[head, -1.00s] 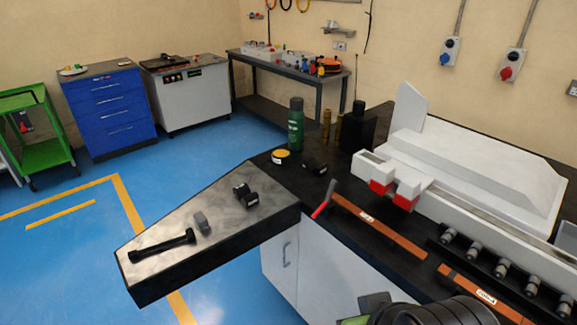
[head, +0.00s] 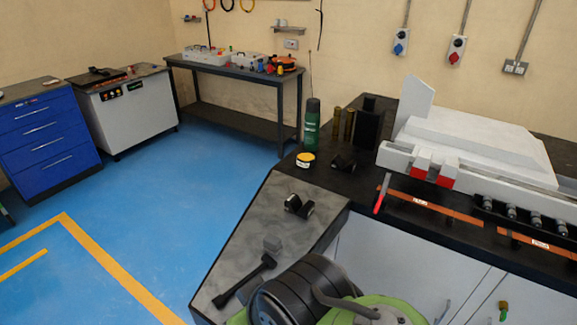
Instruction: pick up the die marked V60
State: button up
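No marking V60 can be read in the head view, so I cannot tell which piece is that die. A small black block-like piece with pale faces (head: 298,206) lies on the grey metal plate (head: 295,238) at the left end of the bench. Another dark piece (head: 343,162) lies on the black bench top behind it. My arm covers the bottom middle of the view and hides part of the plate's near end. My gripper does not show.
The white bending machine (head: 465,155) fills the right. A red-handled tool (head: 382,194) lies at the bench front. Blue floor is open at left.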

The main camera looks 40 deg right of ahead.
aim_at(338, 163)
jog(key=i+j, duration=0.75)
jog(key=j, duration=0.25)
jog(key=i+z, duration=0.25)
jog(key=z, duration=0.15)
jog(key=i+z, duration=0.2)
jog(key=z, duration=0.15)
jog(key=i+j+z, duration=0.2)
jog(key=z, duration=0.2)
jog(key=i+l+z, duration=0.1)
jog(key=i+z, duration=0.85)
jog(key=i+j+z, duration=0.3)
jog(key=i+z, duration=0.15)
